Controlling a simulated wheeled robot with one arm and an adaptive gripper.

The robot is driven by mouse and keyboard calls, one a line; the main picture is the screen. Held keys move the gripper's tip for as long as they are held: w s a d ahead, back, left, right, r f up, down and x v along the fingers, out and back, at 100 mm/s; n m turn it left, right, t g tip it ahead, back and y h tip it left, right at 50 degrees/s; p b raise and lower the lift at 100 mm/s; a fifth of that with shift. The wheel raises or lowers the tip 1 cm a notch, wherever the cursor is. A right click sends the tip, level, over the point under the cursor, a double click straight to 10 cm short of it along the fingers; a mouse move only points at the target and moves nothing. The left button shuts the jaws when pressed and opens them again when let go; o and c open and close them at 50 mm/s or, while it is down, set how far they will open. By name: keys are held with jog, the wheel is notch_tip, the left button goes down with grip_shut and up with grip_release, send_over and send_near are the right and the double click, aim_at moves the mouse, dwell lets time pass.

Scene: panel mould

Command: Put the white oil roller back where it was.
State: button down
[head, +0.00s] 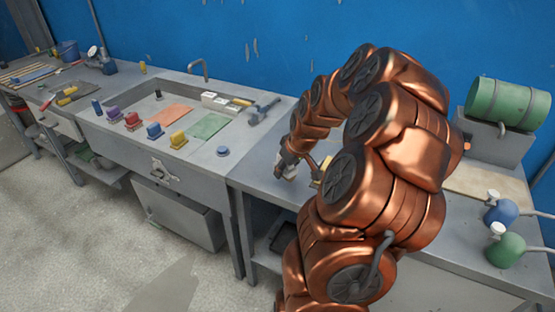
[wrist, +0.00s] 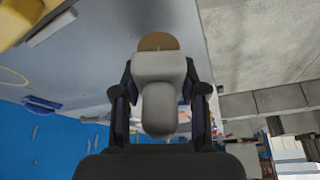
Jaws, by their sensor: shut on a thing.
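My gripper (wrist: 160,82) is shut on a pale grey-white piece in the wrist view, which looks like the white oil roller (wrist: 158,112). It has a blocky part between the fingers, a rounded end towards the palm and a tan round part at the far end. In the head view my gripper (head: 287,168) is above the grey bench (head: 262,172), right of the sink-like mould table. My copper arm hides much of that bench, and the roller is too small to make out there.
The mould table (head: 215,165) holds several coloured blocks, an orange sheet (head: 170,115), a green sheet (head: 208,126) and a yellow-handled tool (head: 240,102). A green drum (head: 507,104) lies at the right. Blue (head: 502,212) and green (head: 505,248) cans stand near the right edge.

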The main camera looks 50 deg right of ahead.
jog(key=w+d, duration=0.1)
jog(key=w, duration=0.1)
jog(key=w+d+p, duration=0.1)
jog(key=w+d, duration=0.1)
jog(key=w, duration=0.1)
jog(key=w+d+p, duration=0.1)
jog(key=w, duration=0.1)
jog(key=shift+w+d+f, duration=0.2)
jog(key=shift+w+f, duration=0.1)
jog(key=shift+f, duration=0.1)
jog(key=shift+a+f+p, duration=0.1)
jog(key=shift+f+p, duration=0.95)
jog(key=shift+f, duration=0.75)
jog(key=shift+f, duration=0.25)
jog(key=c, duration=0.6)
grip_release()
jog(key=shift+r, duration=0.1)
jog(key=shift+c, duration=0.2)
jog(key=shift+r, duration=0.1)
